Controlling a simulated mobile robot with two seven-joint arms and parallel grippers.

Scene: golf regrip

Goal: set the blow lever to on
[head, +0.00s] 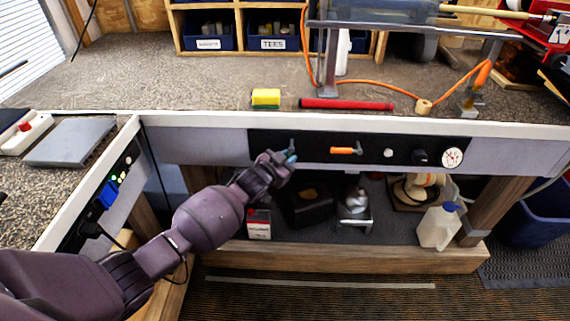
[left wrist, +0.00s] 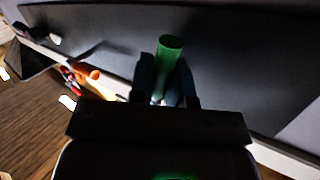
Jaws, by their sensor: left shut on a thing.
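The dark control panel (head: 310,146) is on the bench's front face. My left gripper (head: 284,158) is at the panel's left part, shut on a lever handle (head: 292,157). In the left wrist view, the handle (left wrist: 169,52) looks like a green cylinder between the fingers (left wrist: 166,84); its top end sticks out past them. In the head view only a small blue-green part shows; the gripper hides the rest. An orange lever (head: 343,151) lies about level to the right on the panel, apart from my gripper. No label naming the blow lever is readable. My right gripper is not in view.
A white knob (head: 388,153), a black knob (head: 420,157) and a gauge (head: 452,158) are farther right on the panel. A shelf (head: 300,258) with items is below.

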